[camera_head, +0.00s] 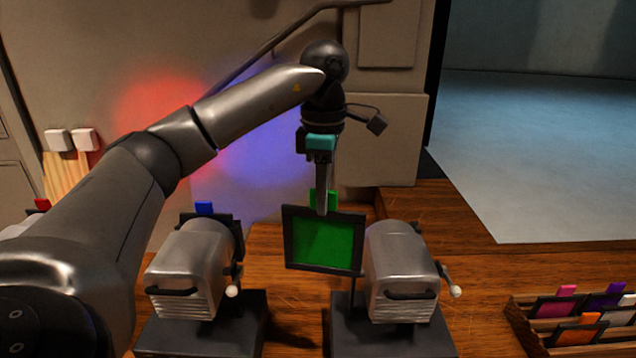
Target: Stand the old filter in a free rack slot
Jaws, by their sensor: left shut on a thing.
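My left gripper (322,200) is shut on the green tab of a dark-framed filter with a green pane (325,242). The wooden rack (517,322) stands at the lower right, cut by the picture edge. It holds several filters, with pink (567,289), purple (609,297) and orange (588,320) tabs among them. Which slots are free is hard to tell. My right gripper is out of view.
The left lamp (187,265) has a filter with a blue tab (204,208) at its far end. Both lamps stand on dark blocks and have side handles. A red tab (42,204) shows at the far left. Wooden desk between the right lamp and the rack is clear.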

